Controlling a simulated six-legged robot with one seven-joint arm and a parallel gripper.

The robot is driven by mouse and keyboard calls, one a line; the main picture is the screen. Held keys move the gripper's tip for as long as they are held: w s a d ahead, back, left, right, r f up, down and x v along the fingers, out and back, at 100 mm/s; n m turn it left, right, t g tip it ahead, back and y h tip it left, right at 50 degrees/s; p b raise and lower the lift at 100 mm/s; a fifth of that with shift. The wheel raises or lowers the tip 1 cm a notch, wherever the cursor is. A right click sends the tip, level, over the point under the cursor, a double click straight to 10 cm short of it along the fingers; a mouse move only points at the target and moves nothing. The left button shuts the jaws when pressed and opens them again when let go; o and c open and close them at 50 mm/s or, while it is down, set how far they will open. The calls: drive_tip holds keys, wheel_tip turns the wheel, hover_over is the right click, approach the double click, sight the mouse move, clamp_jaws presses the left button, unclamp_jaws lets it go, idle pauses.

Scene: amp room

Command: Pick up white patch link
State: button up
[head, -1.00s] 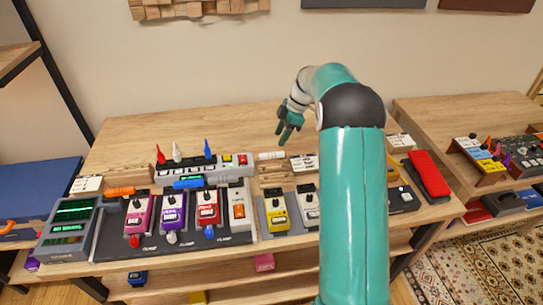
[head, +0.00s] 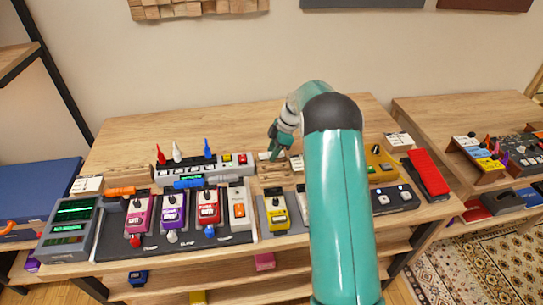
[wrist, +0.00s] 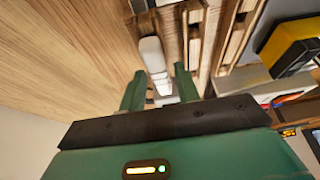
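The white patch link (wrist: 152,55) lies on the wooden table, beside the slotted wooden holder. In the wrist view it runs lengthwise between my two fingers, with its near part reaching down between them. In the head view only a small part of the white patch link (head: 263,156) shows, beside my gripper (head: 273,153), which is low over it. In the wrist view my gripper (wrist: 159,86) is open, one green finger on each side of the link. I cannot tell whether either finger touches it.
An orange link (head: 122,191) and a blue link (head: 188,184) lie to the left. Several pedals fill the front. The table behind is clear.

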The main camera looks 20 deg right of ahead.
clamp_jaws()
drive_tip(key=shift+r, duration=0.1)
